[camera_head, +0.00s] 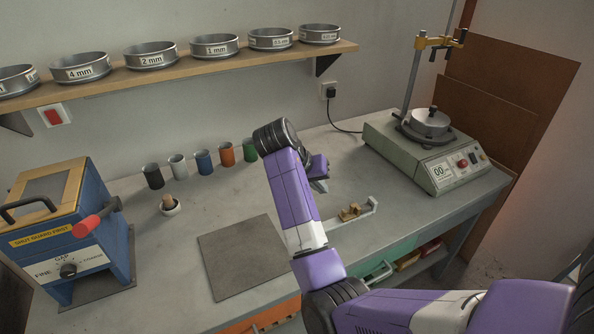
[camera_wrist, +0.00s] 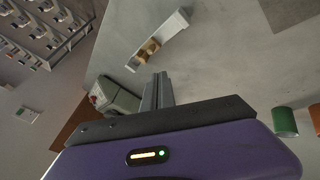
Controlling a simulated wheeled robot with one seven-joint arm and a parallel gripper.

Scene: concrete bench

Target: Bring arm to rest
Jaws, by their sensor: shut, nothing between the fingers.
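My purple arm reaches from the lower right over the concrete bench (camera_head: 165,240) in the head view. My gripper (camera_head: 321,183) hangs above the middle of the bench, partly hidden behind my own wrist. In the wrist view my gripper (camera_wrist: 158,82) shows its two fingers together, with nothing between them. It is apart from the things on the bench.
A grey device (camera_head: 425,155) stands at the back right, a blue box (camera_head: 75,235) at the left. A small bracket with a brass piece (camera_head: 350,212) lies right of my arm. A shelf (camera_head: 190,70) holds several sieves.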

